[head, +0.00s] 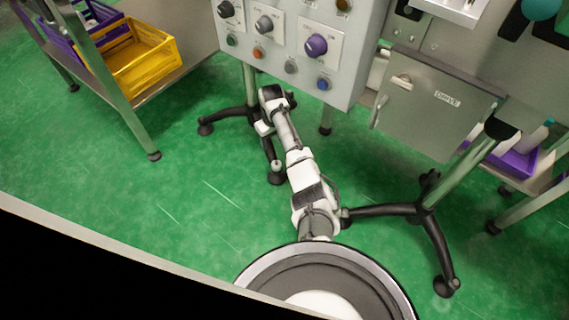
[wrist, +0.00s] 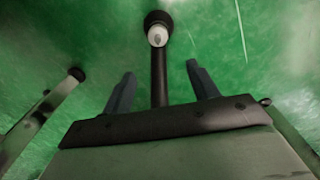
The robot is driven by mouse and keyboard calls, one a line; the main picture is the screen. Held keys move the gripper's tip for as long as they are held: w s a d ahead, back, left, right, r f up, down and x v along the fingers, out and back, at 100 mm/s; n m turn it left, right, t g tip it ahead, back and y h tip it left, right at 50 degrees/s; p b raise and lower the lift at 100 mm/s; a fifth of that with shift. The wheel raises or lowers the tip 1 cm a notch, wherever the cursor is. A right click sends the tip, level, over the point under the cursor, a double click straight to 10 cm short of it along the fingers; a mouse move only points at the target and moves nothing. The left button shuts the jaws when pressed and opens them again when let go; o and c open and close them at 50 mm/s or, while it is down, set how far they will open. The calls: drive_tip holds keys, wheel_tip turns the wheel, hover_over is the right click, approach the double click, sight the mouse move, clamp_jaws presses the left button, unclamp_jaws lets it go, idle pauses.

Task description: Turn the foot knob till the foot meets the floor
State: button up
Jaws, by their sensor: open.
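The foot knob (wrist: 157,37) is a small pale knob on top of a round black foot (wrist: 157,18), at the end of a black leg bar (wrist: 159,80) in the wrist view. In the head view the knob (head: 276,164) and its foot (head: 276,179) show just below my arm's far end. My gripper (wrist: 160,69) is open and empty. Its two dark fingers lie on either side of the leg bar in the picture, with the knob beyond their tips. I cannot tell whether the foot touches the floor.
A grey control panel (head: 290,75) with several knobs hangs above my arm's far end. A second black-legged stand (head: 425,212) is on the right, below a metal drive box (head: 430,110). A bench with a yellow crate (head: 140,65) stands left. Green floor (head: 150,210) is clear at left.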

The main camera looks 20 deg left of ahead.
drive_tip(key=f+b, duration=0.2)
drive_tip(key=f, duration=0.2)
drive_tip(key=f+b, duration=0.2)
drive_tip(key=f, duration=0.3)
drive_tip(key=f+b, duration=0.2)
drive_tip(key=f, duration=0.3)
drive_tip(key=shift+d+f, duration=0.15)
drive_tip(key=shift+d, duration=0.25)
drive_tip(key=c, duration=1)
drive_tip(key=shift+m, duration=0.4)
drive_tip(key=shift+s+m+p, duration=0.1)
drive_tip(key=shift+m+p, duration=0.35)
drive_tip(key=shift+m, duration=2.25)
